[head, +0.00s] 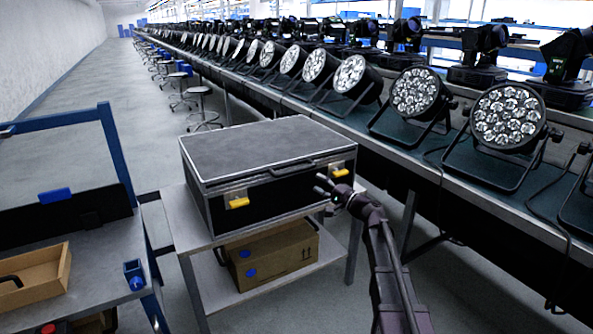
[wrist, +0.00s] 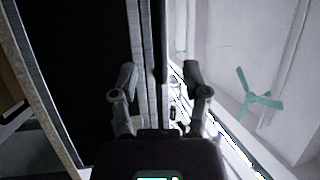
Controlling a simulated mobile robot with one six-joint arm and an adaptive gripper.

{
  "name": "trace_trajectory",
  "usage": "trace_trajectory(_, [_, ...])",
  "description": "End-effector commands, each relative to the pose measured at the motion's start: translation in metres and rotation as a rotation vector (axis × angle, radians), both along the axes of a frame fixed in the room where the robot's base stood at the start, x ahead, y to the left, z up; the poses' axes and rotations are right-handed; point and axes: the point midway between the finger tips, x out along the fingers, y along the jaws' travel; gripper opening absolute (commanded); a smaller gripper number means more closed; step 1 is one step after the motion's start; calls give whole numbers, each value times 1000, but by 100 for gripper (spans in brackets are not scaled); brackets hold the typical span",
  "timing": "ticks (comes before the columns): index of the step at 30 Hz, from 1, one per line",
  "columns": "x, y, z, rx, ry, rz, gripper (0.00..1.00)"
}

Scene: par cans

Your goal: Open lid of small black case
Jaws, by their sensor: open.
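The black case (head: 255,160) with silver edges sits on a small grey metal table, and its lid (head: 262,143) is down. Its front has two yellow latches, a left one (head: 237,202) and a right one (head: 339,171), with a black handle (head: 293,167) between them. My gripper (head: 321,184) is open at the right part of the case front, just below the right latch. In the wrist view the fingers (wrist: 159,70) are spread either side of the case's metal edge strips (wrist: 146,50). Whether they touch the case is unclear. No yellow latch shows clearly in the wrist view.
A cardboard box (head: 275,257) lies on the shelf below the case. A long bench of par cans (head: 421,92) runs close along the right.

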Motion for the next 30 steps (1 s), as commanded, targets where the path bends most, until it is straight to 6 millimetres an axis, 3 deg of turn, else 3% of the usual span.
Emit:
trace_trajectory(15, [47,61,15,1,0,1,60])
trace_trajectory(21, [55,73,17,1,1,0,60])
trace_trajectory(30, [56,76,17,1,1,0,60])
